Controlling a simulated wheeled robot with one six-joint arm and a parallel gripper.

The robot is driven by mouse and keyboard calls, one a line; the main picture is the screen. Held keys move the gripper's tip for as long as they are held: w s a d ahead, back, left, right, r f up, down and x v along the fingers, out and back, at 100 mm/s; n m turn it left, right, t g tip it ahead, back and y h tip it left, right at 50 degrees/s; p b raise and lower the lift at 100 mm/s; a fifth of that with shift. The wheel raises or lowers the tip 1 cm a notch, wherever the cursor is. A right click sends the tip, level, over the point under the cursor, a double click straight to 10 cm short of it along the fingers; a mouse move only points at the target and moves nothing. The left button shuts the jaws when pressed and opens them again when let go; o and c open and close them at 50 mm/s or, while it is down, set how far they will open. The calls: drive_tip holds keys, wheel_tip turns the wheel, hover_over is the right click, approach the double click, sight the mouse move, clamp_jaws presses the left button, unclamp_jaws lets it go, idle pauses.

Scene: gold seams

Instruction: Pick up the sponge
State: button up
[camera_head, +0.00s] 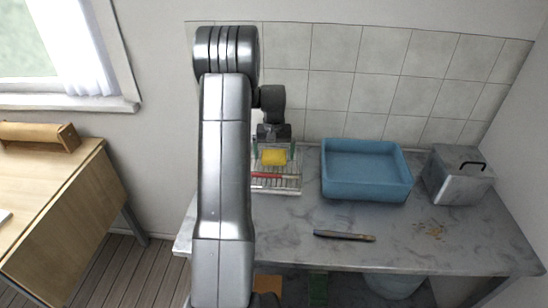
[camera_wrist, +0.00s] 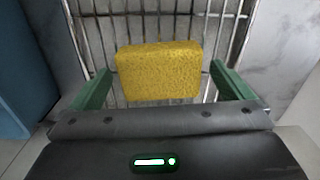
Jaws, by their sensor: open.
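The yellow sponge (camera_head: 274,157) rests at the wire rack (camera_head: 285,186) on the marble counter, behind the red-handled item. In the wrist view, the sponge (camera_wrist: 158,70) lies ahead of my gripper (camera_wrist: 160,85), between its two green fingers. The fingers are spread wide, with a gap on each side of the sponge. My gripper (camera_head: 274,150) is over the back part of the rack in the head view. My arm hides the left part of the counter and rack.
A blue basin (camera_head: 367,190) stands right of the rack. A grey metal box (camera_head: 458,180) with a black handle is farther right. A dark slim tool (camera_head: 344,236) and brown crumbs (camera_head: 432,229) lie on the counter front. The tiled wall (camera_head: 335,75) rises close behind.

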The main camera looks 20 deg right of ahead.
sight(274, 154)
drive_tip(key=c, duration=1)
wheel_tip(274, 154, up, 10)
drive_tip(key=b, duration=0.1)
drive_tip(key=o, duration=0.4)
drive_tip(key=c, duration=0.3)
